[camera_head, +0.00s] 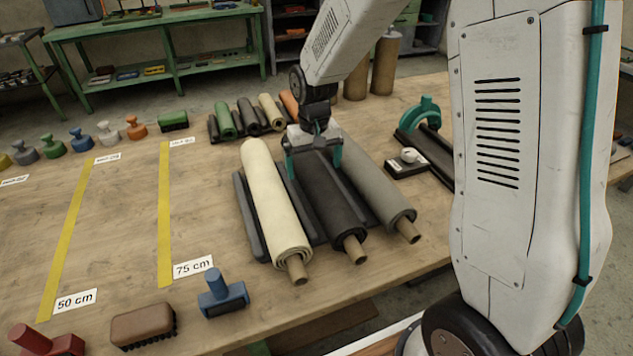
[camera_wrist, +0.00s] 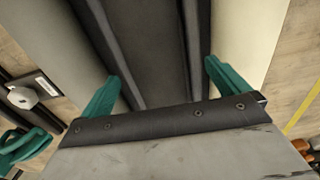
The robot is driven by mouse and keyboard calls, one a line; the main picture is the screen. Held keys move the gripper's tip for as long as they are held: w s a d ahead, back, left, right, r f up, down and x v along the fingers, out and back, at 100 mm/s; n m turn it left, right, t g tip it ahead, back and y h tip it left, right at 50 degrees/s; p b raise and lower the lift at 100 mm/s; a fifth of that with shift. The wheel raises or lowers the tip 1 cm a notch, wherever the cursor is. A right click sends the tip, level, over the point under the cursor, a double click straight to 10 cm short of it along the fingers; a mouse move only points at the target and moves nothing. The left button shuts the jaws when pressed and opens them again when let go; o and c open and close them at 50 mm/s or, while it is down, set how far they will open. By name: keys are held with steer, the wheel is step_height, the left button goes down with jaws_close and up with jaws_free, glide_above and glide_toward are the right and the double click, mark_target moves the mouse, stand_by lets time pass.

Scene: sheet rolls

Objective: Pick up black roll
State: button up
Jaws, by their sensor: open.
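The black roll (camera_head: 333,205) lies in the middle of three rolls on a dark rack, its brown core end toward the front. It also shows between my fingers in the wrist view (camera_wrist: 145,45). My gripper (camera_head: 314,160) is open over the far part of the black roll, with one teal finger on each side of it. In the wrist view the open fingers (camera_wrist: 163,88) straddle the roll. Whether the fingers touch it I cannot tell. The roll's far end is hidden by my gripper.
A cream roll (camera_head: 268,200) lies close on the left and a grey roll (camera_head: 375,190) close on the right. A small black box with a white knob (camera_head: 407,162) and a teal arched tool (camera_head: 420,115) stand further right. Bare table lies left of the rack.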

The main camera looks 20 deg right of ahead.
steer(key=f, duration=0.5)
steer(key=shift+d+f, duration=0.2)
steer(key=shift+d, duration=0.1)
steer(key=shift+c, duration=0.3)
steer(key=c, duration=1.5)
steer(key=shift+w+r, duration=0.1)
steer(key=shift+r, duration=0.05)
steer(key=c, duration=0.4)
